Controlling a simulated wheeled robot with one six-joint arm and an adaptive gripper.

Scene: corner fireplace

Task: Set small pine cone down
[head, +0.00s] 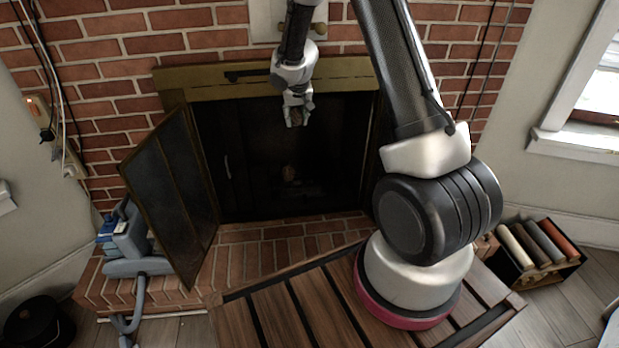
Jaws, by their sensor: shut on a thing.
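My gripper (297,112) hangs pointing down in front of the dark fireplace opening, high in the upper middle of the head view. It is shut on a small brown thing, the small pine cone (296,117), which shows only in part between the fingers. The cone is held in the air, apart from any surface I can see. Its exact shape is too small to tell.
The brick fireplace has an open dark door (165,195) at left and a brick hearth (245,255) in front. A small round brownish thing (288,173) shows dimly inside the firebox. A grey-blue device (130,245) stands left; a box of rolls (535,255) stands right.

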